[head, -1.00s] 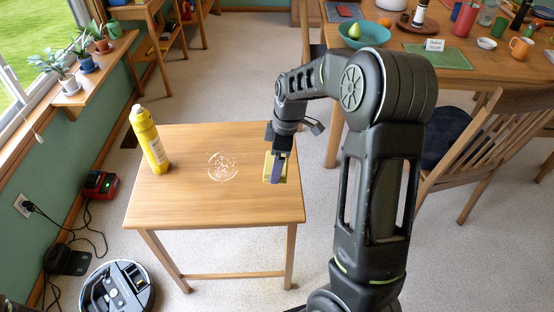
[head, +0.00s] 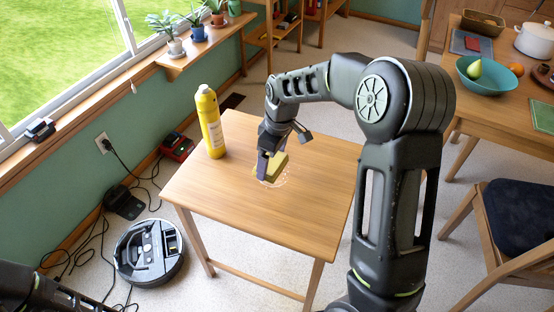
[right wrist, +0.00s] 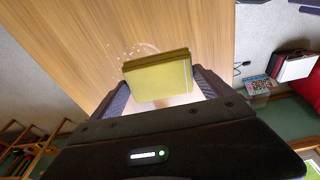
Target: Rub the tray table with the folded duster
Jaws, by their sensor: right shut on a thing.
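The tray table (head: 305,210) is a small wooden table in the middle of the head view. My right gripper (head: 268,170) is over it, shut on the folded duster (head: 279,162), a yellow pad. The duster also shows between the fingers in the right wrist view (right wrist: 158,77). It is at a ring of pale specks (head: 276,181) on the tabletop, partly covering it. I cannot tell for sure whether the duster touches the wood. A yellow spray can (head: 210,122) stands upright at the table's back left. My left gripper is out of view; part of my left arm shows at lower left.
A robot vacuum (head: 149,252) and cables lie on the floor to the left. A red device (head: 177,147) sits by the wall. A chair (head: 510,225) and a larger table with a teal bowl (head: 483,78) are at the right. The tabletop's front and right are clear.

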